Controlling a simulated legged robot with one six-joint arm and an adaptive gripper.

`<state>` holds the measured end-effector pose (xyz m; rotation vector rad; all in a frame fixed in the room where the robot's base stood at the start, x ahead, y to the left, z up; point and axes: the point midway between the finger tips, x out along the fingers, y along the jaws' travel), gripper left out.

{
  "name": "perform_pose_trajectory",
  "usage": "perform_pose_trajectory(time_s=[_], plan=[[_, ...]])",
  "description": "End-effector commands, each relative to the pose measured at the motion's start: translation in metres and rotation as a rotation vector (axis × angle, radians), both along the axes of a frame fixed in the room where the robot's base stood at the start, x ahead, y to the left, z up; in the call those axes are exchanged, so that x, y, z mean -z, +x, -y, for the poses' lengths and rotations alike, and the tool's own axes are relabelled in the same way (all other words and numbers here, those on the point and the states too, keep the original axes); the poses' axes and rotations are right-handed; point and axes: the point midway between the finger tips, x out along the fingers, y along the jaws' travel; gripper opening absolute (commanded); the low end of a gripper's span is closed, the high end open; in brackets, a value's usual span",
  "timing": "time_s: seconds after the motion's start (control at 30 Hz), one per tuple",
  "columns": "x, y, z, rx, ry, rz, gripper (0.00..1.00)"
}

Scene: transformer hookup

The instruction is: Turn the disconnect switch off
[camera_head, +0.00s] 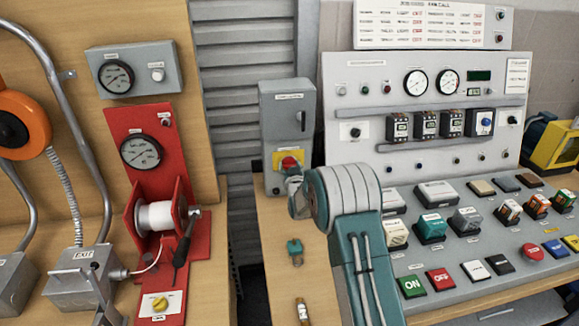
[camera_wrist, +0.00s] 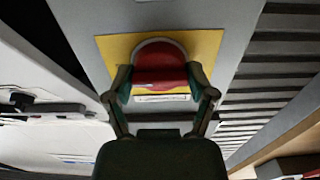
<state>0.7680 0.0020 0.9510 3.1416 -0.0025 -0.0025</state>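The disconnect switch is a red rotary knob (camera_head: 289,163) on a yellow plate (camera_head: 277,158), low on the front of a tall grey box (camera_head: 288,121) left of the control panel. In the wrist view the red knob (camera_wrist: 160,66) stands in front of its yellow plate (camera_wrist: 111,50), with a pale label under it. My gripper (camera_head: 293,182) is at the knob. In the wrist view my gripper's fingers (camera_wrist: 160,82) lie on either side of the knob, close to its edges. I cannot tell whether they press on it. My wrist partly hides the knob's lower side in the head view.
The control panel (camera_head: 345,190) with gauges, breakers and buttons stands right of the box. A teal key-like piece (camera_head: 295,250) and a small brass cylinder (camera_head: 302,310) lie on the wooden bench below. A red stand (camera_head: 145,190) with a white spool is at left.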

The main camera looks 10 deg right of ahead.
Motion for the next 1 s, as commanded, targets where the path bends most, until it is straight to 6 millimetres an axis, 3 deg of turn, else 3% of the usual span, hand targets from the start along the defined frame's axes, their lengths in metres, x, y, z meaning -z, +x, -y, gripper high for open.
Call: perform_pose_trajectory(time_s=[0.53,1.0], plan=[[-0.0008,0.0010,-0.0013,-0.002,-0.067,0.002,0.18],[-0.0008,0.0016,-0.0029,-0.004,-0.448,0.003,0.18]])
